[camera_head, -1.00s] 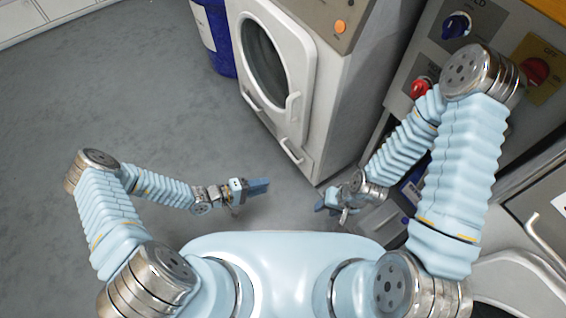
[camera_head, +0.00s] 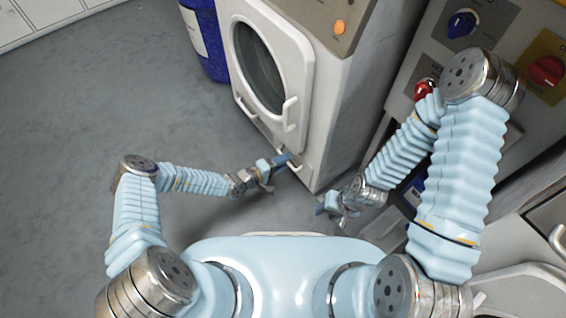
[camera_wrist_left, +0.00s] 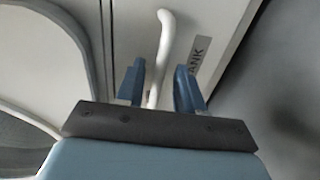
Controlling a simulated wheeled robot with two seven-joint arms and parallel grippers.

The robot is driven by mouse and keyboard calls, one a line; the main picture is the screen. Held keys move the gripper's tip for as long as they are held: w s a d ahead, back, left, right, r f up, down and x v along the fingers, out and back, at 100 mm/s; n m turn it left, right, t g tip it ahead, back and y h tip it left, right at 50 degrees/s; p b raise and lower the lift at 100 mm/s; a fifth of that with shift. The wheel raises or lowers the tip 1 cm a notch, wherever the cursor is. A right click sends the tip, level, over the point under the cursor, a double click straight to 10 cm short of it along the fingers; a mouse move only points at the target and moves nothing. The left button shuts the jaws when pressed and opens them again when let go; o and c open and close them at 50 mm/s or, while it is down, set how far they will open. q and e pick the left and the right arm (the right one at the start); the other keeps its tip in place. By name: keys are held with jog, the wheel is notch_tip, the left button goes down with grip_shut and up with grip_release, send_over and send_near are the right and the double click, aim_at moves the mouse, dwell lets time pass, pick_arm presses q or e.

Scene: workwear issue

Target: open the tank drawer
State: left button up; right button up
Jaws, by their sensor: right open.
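The tank drawer (camera_head: 308,177) is the low white panel under the round door of the white machine. It looks closed. In the left wrist view its front (camera_wrist_left: 215,22) carries a label ending in "ANK" (camera_wrist_left: 200,54) and a white bar handle (camera_wrist_left: 165,45). My left gripper (camera_head: 286,160) is at the drawer handle; in the wrist view its blue fingers (camera_wrist_left: 160,88) stand either side of the bar, open, with gaps visible. How deep the bar sits between them is hard to tell. My right gripper (camera_head: 328,210) is open and empty, low in front of the machine's right corner.
The round door (camera_head: 260,70) with its own handle (camera_head: 290,114) is above the drawer. A blue bin (camera_head: 207,45) stands left of the machine. A grey panel with knobs (camera_head: 462,24) is at the right, behind my right arm. The floor (camera_head: 90,120) at left is clear.

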pick_arm(q)
grip_shut()
dwell(0.5)
